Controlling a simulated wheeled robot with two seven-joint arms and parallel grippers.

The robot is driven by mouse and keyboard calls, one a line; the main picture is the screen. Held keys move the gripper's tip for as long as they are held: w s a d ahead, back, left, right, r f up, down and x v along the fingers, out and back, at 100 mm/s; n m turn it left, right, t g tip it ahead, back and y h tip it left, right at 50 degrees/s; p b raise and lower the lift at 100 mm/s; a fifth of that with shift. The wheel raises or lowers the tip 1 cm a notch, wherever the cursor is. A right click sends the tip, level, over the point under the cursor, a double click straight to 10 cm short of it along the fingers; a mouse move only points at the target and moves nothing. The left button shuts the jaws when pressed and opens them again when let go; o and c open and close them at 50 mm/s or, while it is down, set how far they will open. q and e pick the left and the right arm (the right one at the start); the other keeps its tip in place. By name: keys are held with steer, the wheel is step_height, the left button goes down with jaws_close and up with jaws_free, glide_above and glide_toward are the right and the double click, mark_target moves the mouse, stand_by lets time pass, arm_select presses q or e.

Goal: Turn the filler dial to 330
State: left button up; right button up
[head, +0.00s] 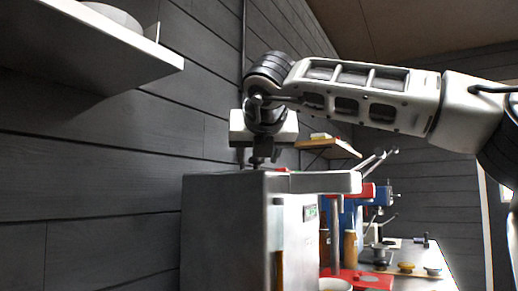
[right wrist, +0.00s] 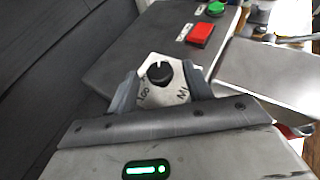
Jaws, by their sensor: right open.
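The filler dial (right wrist: 159,74) is a black round knob with a white mark, pointing toward the top of the right wrist view. It sits on a white plate (right wrist: 150,95) with printed marks; one on the left looks like 100, the one on the right I cannot read surely. The plate is on top of the grey machine (head: 225,205). My right gripper (right wrist: 161,88) is open, its two fingers on either side of the dial; I cannot tell if they touch it. In the head view my right gripper (head: 262,155) points down at the machine top and the dial is hidden. My left gripper is not in view.
A red button (right wrist: 201,35) and a green button (right wrist: 216,8) sit on the machine top beyond the dial. A dark plank wall (head: 100,190) runs close on the left. A white shelf (head: 90,45) juts out at upper left. A worktop with several items lies behind right.

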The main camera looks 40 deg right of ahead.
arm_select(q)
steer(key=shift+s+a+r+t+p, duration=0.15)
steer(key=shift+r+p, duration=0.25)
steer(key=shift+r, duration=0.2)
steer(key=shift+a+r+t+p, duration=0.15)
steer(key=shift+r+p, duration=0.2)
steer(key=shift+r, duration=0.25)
arm_select(e)
steer(key=v, duration=1.6)
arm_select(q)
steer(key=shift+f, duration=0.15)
arm_select(e)
steer(key=shift+w, duration=0.1)
